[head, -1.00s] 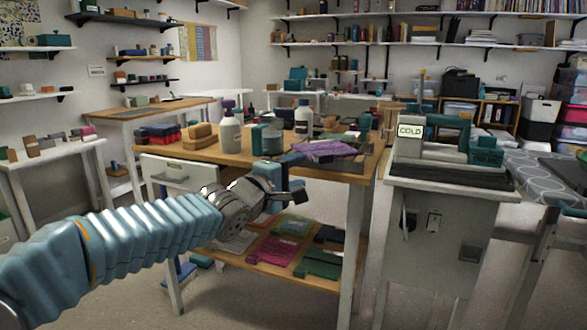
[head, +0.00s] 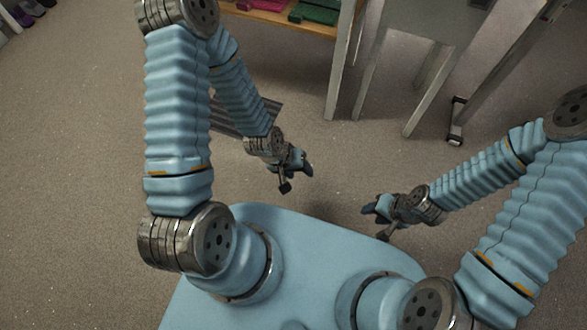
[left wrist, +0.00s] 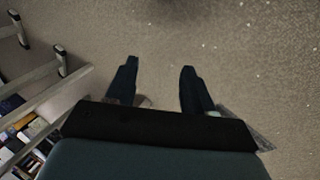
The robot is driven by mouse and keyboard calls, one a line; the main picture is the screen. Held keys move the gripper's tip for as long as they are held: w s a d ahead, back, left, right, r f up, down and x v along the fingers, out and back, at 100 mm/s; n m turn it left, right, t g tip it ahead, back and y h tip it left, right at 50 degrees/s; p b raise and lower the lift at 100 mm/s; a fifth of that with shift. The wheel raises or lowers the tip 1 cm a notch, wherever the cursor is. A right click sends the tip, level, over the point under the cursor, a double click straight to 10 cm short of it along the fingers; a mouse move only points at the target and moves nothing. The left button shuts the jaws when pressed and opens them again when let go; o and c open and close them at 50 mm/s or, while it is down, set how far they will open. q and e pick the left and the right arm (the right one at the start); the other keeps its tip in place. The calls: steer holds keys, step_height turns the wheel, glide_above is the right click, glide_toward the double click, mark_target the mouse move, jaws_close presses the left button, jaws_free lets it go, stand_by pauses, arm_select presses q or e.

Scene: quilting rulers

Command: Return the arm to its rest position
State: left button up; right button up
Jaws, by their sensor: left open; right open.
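My left gripper (head: 297,178) hangs low in front of my base in the head view, above the carpeted floor. In the left wrist view its two dark fingers (left wrist: 156,80) are spread apart with only floor between them, so it is open and empty. My right gripper (head: 374,218) is on the right in the head view, at a similar low height, facing the left one across a gap. It is open and I see nothing held in it.
The legs and lower shelf (head: 285,12) of a wooden table stand at the top of the head view, with magenta and green items on it. A white stand's legs (head: 425,90) are beside it. A grey slatted mat (head: 250,117) lies behind my left arm. Carpet (head: 70,130) is clear at left.

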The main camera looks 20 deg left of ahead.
arm_select(q)
steer(key=shift+m+g, duration=0.7)
steer(key=s, duration=0.1)
steer(key=s+f, duration=0.1)
steer(key=s, duration=0.1)
steer(key=s+f, duration=0.1)
steer(key=shift+s+d, duration=0.1)
steer(key=shift+s, duration=0.2)
steer(key=shift+d+r+p, duration=0.1)
steer(key=shift+r+p, duration=0.55)
steer(key=shift+p, duration=0.05)
